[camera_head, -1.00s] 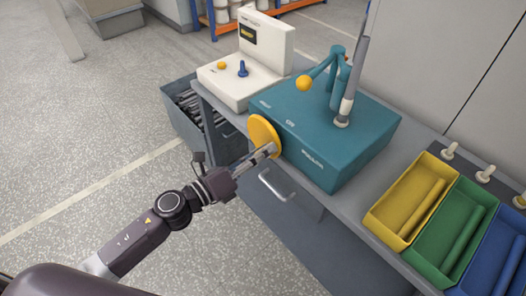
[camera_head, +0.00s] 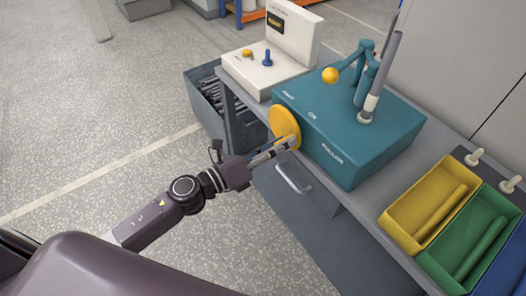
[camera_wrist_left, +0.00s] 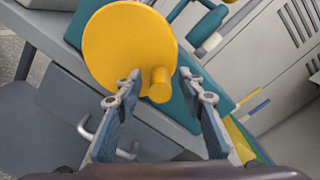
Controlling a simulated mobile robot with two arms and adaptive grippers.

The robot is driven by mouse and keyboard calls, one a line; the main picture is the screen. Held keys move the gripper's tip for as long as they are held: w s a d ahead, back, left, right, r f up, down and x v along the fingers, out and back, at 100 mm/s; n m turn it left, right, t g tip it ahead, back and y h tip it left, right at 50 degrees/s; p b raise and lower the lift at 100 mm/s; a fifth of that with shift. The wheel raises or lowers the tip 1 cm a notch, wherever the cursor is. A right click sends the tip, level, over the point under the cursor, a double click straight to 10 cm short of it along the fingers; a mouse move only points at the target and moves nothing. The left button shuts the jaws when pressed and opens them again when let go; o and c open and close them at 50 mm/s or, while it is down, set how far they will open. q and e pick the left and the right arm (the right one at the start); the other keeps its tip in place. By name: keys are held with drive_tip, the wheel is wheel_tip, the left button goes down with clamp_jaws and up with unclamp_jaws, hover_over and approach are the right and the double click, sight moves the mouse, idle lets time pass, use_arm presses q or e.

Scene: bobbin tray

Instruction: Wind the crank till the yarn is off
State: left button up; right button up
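The crank is a yellow disc (camera_head: 283,122) on the front side of the teal puller box (camera_head: 345,135). In the left wrist view the disc (camera_wrist_left: 120,45) shows a short yellow knob (camera_wrist_left: 160,86) near its edge. My left gripper (camera_head: 290,143) is at the disc. In the left wrist view its two fingers (camera_wrist_left: 162,77) stand apart, one on each side of the knob, with small gaps visible. A grey upright rod (camera_head: 372,95) and a teal arm with a yellow ball (camera_head: 330,75) stand on the box. I cannot make out any yarn. My right gripper is not in view.
A white console (camera_head: 268,68) with a blue knob stands behind the box on the grey bench. Yellow (camera_head: 395,228), green and blue trays lie at the right, beside small white pegs. A bin of dark rods (camera_head: 205,85) stands left of the bench. The floor at left is clear.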

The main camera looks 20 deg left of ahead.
use_arm(q)
drive_tip(key=v, duration=1.1)
drive_tip(key=shift+s, duration=0.15)
drive_tip(key=shift+a, duration=0.15)
